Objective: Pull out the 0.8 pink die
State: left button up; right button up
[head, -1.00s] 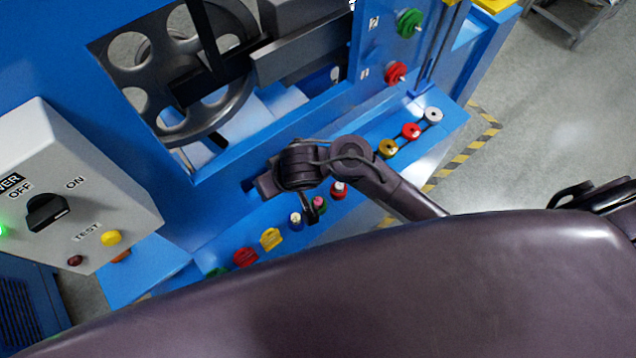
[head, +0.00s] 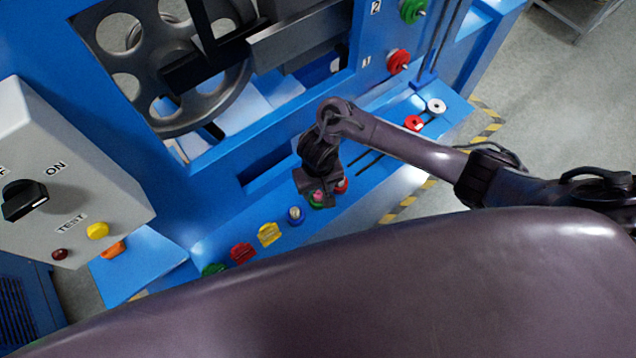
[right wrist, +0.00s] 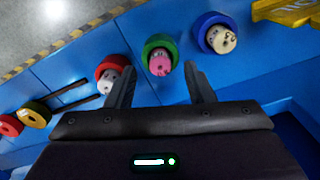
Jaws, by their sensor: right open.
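The pink die (right wrist: 160,64) stands in a green ring holder (right wrist: 158,46) on the blue ledge. In the head view the pink die (head: 318,195) is partly covered by my right gripper (head: 314,188). In the right wrist view my right gripper (right wrist: 160,74) is open, with one finger on each side of the pink die, short of closing on it. Whether the fingertips reach down around it, I cannot tell. The die's printed size is not readable. My left gripper is not in view.
A whitish die in a red ring (right wrist: 108,76) is close by the left finger; a cream die in a blue ring (right wrist: 220,38) is to the right. Yellow (head: 269,234) and red (head: 242,253) pieces sit farther along the ledge. A control box (head: 70,180) stands at left.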

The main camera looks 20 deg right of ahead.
aim_at(318, 194)
jog(key=shift+f, duration=1.15)
grip_shut()
jog(key=shift+r, duration=0.1)
jog(key=shift+r+p, duration=1.55)
jog(key=shift+p, duration=0.7)
notch_tip(318, 194, up, 4)
jog(key=p, duration=0.5)
dwell(0.4)
